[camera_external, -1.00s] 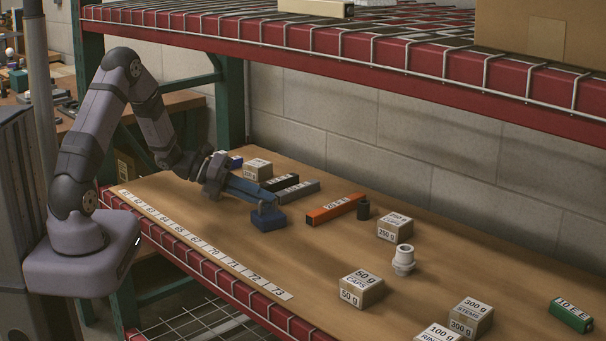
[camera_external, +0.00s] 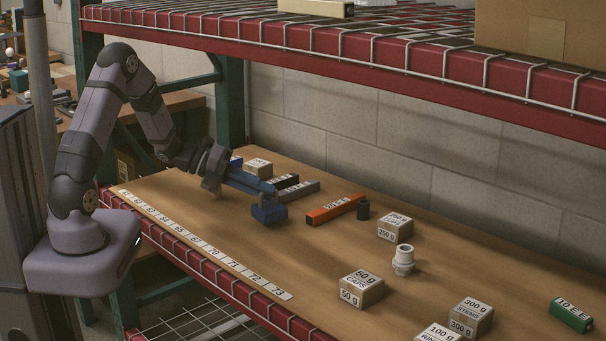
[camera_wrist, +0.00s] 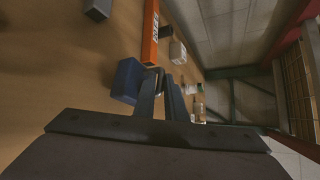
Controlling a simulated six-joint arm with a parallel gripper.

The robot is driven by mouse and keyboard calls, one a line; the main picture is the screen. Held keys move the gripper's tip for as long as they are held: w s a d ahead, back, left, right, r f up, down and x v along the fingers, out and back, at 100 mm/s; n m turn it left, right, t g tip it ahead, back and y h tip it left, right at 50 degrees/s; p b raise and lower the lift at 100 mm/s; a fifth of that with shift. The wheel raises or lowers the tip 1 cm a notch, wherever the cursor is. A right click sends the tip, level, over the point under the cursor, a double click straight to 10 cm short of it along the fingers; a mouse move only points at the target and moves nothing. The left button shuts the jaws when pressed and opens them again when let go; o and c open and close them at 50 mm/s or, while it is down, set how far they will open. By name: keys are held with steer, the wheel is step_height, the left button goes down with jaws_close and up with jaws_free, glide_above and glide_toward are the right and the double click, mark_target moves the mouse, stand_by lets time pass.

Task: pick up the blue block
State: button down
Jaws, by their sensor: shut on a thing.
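The blue block (camera_external: 268,214) is at the fingertips of my gripper (camera_external: 268,192), near the middle of the wooden shelf in the external view. In the wrist view the blue block (camera_wrist: 127,82) sits at the left of the fingertips (camera_wrist: 162,74). The fingers cover part of its right side there.
Behind the block lie a grey bar (camera_external: 299,192) and an orange bar (camera_external: 335,209), with a dark cylinder (camera_external: 363,210) beside it. Small labelled boxes, including a 50 g box (camera_external: 361,289), and a white fitting (camera_external: 403,260) stand rightward. The front-middle shelf is clear.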

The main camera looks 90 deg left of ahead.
step_height(320, 180, up, 8)
steer(key=shift+r+p, duration=0.15)
steer(key=shift+p, duration=0.15)
steer(key=shift+w, duration=0.1)
